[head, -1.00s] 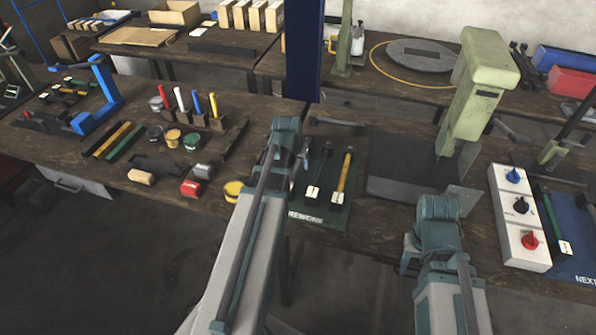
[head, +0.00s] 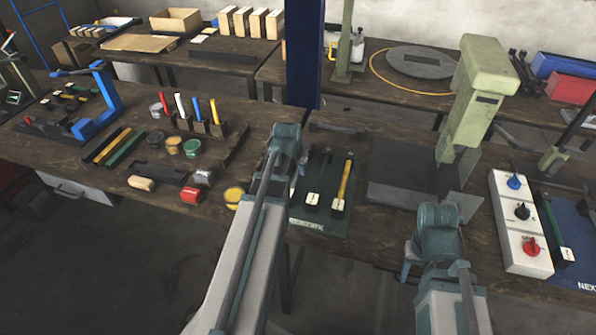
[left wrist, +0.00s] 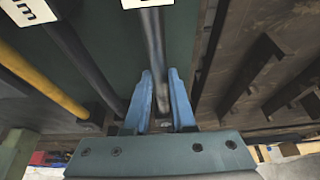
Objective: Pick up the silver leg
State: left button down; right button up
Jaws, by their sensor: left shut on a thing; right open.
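The silver leg (left wrist: 152,45) is a slim grey bar with a white tag at its upper end in the left wrist view. My left gripper (left wrist: 160,85) is shut on it, with a blue finger on each side. Whether the leg touches the green mat is unclear. In the head view my left arm hides the leg, and only a little of my left gripper (head: 301,163) shows. My right gripper (head: 408,270) is partly hidden by its arm near the table's front edge; no held thing shows.
On the green rework mat (head: 318,228) lie a black leg (head: 320,178) and a yellow leg (head: 344,183), close beside my left gripper. A green press (head: 465,115) and a white switch box (head: 518,222) stand to the right. A yellow-topped pot (head: 234,196) is left of my arm.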

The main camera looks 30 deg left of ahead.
pick_arm(q)
jog(key=shift+r, duration=0.15)
notch_tip(320, 180, up, 10)
jog(key=p, duration=1)
